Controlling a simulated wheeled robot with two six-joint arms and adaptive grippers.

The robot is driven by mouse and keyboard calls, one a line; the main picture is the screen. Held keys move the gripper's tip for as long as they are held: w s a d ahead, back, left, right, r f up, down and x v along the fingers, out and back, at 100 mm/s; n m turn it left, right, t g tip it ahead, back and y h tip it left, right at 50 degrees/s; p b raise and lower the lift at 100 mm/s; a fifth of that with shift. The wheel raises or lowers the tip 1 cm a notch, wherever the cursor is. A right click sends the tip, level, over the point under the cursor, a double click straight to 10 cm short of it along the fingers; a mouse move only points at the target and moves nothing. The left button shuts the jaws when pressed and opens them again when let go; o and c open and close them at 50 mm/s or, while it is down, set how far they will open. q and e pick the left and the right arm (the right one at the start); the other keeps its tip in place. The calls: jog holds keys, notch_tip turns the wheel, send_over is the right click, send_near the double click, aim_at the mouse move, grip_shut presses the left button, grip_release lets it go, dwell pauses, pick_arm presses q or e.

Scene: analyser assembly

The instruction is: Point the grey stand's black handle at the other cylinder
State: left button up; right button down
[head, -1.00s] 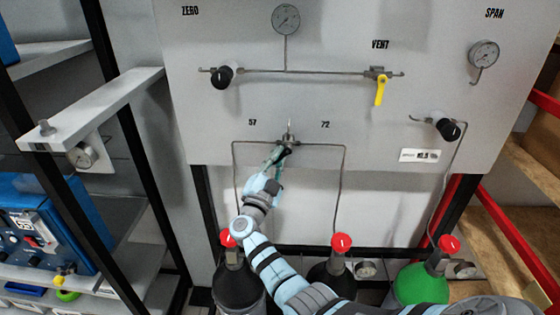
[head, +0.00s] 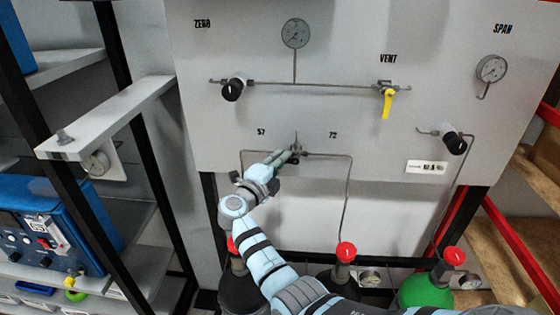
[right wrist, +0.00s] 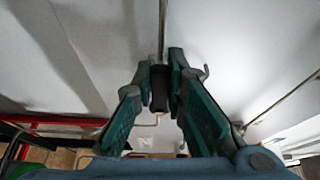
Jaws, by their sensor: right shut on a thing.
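The small grey stand (head: 296,139) is on the white panel between the labels 57 and 72, with thin pipes running left and right from it. My right gripper (head: 293,154) reaches it from the lower left. In the right wrist view, its teal fingers (right wrist: 160,85) are shut on the black handle (right wrist: 160,92). The handle is mostly hidden by the fingers in the head view, so its exact direction is hard to tell. Two dark cylinders stand below: the left one (head: 240,292), partly behind my arm, and the middle one (head: 345,278). My left gripper is not in view.
A green cylinder (head: 424,291) stands at the right. A yellow vent handle (head: 388,103) and black knobs (head: 233,90) are above on the panel. A shelf (head: 110,118) with a blue instrument (head: 50,225) is at the left.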

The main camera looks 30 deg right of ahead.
jog(key=shift+m, duration=0.3)
jog(key=c, duration=1.6)
grip_release()
jog(key=v, duration=0.7)
jog(key=shift+a+r, duration=0.2)
jog(key=shift+a, duration=0.15)
jog(key=shift+d, duration=0.15)
